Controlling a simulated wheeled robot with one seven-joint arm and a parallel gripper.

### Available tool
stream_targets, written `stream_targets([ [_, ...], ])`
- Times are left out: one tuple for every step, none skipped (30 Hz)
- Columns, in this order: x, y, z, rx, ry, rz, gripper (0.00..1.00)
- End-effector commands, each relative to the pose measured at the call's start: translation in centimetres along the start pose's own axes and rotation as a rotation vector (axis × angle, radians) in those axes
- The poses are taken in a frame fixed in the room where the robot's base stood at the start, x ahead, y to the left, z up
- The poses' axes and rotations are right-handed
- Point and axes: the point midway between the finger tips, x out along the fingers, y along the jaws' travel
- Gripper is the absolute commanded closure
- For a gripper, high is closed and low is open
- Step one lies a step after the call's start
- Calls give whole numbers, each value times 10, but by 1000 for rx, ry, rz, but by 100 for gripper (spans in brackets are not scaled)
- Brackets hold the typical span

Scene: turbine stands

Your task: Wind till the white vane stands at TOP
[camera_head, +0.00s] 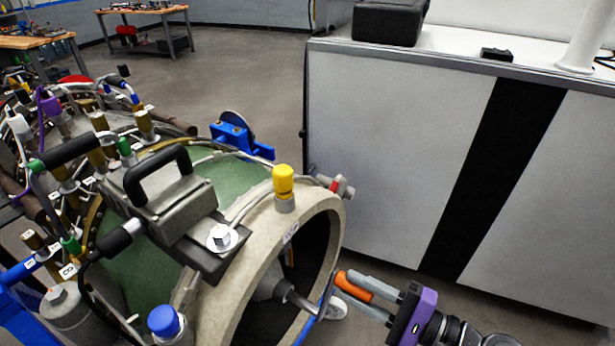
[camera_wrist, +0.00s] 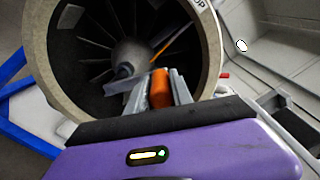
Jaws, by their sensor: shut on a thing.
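The turbine's pale ring (camera_head: 240,285) opens to the right, and its dark bladed inside shows in the wrist view. My gripper (camera_head: 352,284) is shut on the orange crank grip (camera_wrist: 160,88) in front of the opening. A grey crank arm (camera_wrist: 122,84) runs from the grip to the hub (camera_wrist: 130,55). The TOP label (camera_wrist: 200,4) is partly cut off at the ring's upper right in the wrist view; a small label (camera_head: 291,234) shows on the ring in the head view. A pale patch (camera_wrist: 70,17), perhaps the white vane, is at the upper left inside the ring.
A white cabinet (camera_head: 400,140) with a black stripe stands behind and right of the turbine. A yellow-capped fitting (camera_head: 283,180) and a red-and-grey valve (camera_head: 338,186) stick out near the ring. Blue stand bars (camera_wrist: 12,68) lie left in the wrist view.

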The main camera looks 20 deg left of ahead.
Motion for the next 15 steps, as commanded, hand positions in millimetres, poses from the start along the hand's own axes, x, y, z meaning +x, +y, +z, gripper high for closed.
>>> stream_targets([
  [0, -1, 0, -1, -1, -1, 100],
  [0, -1, 0, -1, -1, -1, 100],
  [0, -1, 0, -1, -1, -1, 100],
  [0, -1, 0, -1, -1, -1, 100],
  [0, -1, 0, -1, -1, -1, 100],
  [0, 0, 0, -1, -1, -1, 100],
  [0, 0, 0, -1, 0, -1, 100],
  [0, 0, 0, -1, 0, -1, 100],
  [0, 0, 0, -1, 0, -1, 100],
  [0, 0, 0, -1, 0, -1, 100],
  [0, 0, 0, -1, 0, -1, 100],
  [0, 0, 0, -1, 0, 0, 100],
  [0, 0, 0, -1, 0, 0, 67],
  [0, 0, 0, -1, 0, 0, 61],
  [0, 0, 0, 0, 0, 0, 53],
])
